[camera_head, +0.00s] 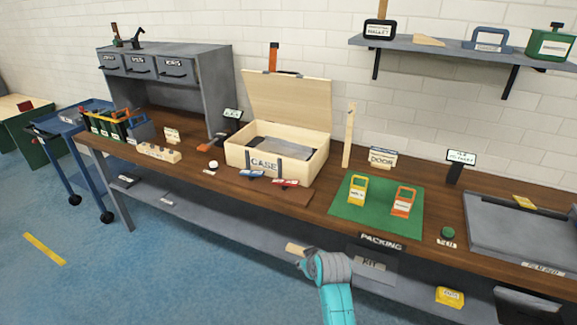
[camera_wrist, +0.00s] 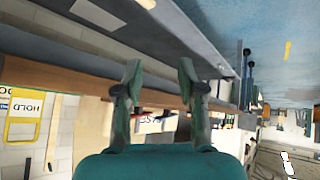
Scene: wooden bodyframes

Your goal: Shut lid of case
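The wooden case (camera_head: 310,165) stands on the workbench, labelled CASE on its front. Its lid (camera_head: 288,98) is open and tilts up at the back edge. A grey item (camera_head: 283,150) shows inside. My arm reaches in from the bottom of the head view, in front of the bench and well short of the case; my fingers are not clear there. In the wrist view my gripper (camera_wrist: 160,80) has its two fingers apart with nothing held. Part of the case front (camera_wrist: 150,121) shows upside down between and beyond them.
A red and a blue tool (camera_head: 284,183) lie in front of the case. A green mat (camera_head: 340,207) with two tagged items is to its right. A wooden post (camera_head: 349,135) stands close to the case's right side. A grey cabinet (camera_head: 203,95) stands to the left.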

